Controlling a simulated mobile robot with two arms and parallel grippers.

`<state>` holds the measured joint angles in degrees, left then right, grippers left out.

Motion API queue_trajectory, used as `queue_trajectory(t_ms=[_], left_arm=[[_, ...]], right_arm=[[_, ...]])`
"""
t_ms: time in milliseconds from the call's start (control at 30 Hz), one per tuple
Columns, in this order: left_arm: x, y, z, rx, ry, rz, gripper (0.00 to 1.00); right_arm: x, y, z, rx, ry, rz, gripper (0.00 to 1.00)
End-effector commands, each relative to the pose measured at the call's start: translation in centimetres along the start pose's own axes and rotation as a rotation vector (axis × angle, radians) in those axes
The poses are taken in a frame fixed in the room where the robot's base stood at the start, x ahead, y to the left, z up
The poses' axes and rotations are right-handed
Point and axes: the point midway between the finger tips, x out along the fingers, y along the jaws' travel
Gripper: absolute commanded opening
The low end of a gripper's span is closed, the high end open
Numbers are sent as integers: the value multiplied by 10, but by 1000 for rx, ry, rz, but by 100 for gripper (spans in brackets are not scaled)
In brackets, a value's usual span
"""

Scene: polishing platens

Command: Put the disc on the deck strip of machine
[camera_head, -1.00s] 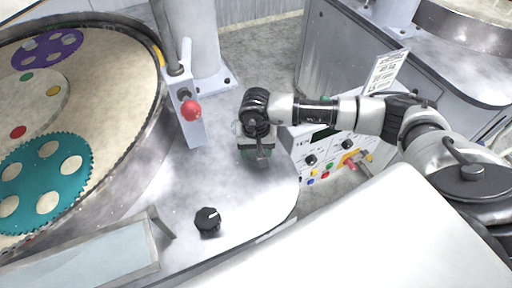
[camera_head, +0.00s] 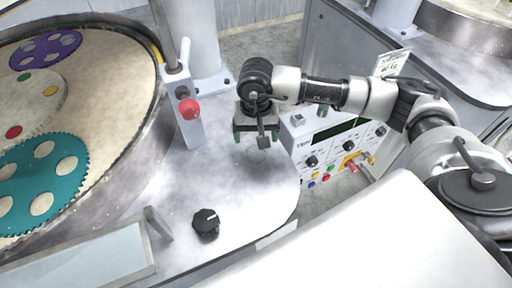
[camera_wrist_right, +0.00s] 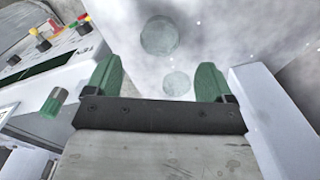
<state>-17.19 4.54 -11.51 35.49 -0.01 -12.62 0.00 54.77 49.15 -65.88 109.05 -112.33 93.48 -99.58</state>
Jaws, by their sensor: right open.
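My right gripper (camera_head: 257,138) hangs above the bare deck strip (camera_head: 235,180) of the machine, between the red-button post and the control panel. Its two green fingers are apart and nothing is between them. They also show open in the right wrist view (camera_wrist_right: 160,88). A faint, pale round outline (camera_head: 258,154) shows on the deck just below the fingers. In the wrist view I see a grey translucent disc (camera_wrist_right: 160,36) beyond the fingertips and a smaller, paler round patch (camera_wrist_right: 176,83) between them. I cannot tell which is the disc and which a reflection. My left gripper is out of view.
A red mushroom button (camera_head: 190,108) on a grey post stands left of my gripper. A control panel (camera_head: 335,145) stands right of it. A black knob (camera_head: 206,222) rises from the deck in front. The platen with a teal gear (camera_head: 42,180) lies at the left.

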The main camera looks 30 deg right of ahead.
Motion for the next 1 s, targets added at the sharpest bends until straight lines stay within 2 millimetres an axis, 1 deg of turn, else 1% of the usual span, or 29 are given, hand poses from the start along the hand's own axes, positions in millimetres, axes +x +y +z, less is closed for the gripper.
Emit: queue_trajectory(t_ms=[33, 133, 300, 467, 1000], left_arm=[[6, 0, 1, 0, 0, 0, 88], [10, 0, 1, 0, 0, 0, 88], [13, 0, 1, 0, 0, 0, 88], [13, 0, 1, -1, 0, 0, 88], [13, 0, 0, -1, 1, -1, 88]], right_arm=[[-9, -1, -1, -1, 5, -3, 84], [-26, -1, 0, 0, 4, -3, 84], [-45, 0, 0, 0, 2, 0, 84], [-50, 0, 0, 0, 0, 0, 84], [-50, 0, 0, 0, 0, 0, 84]])
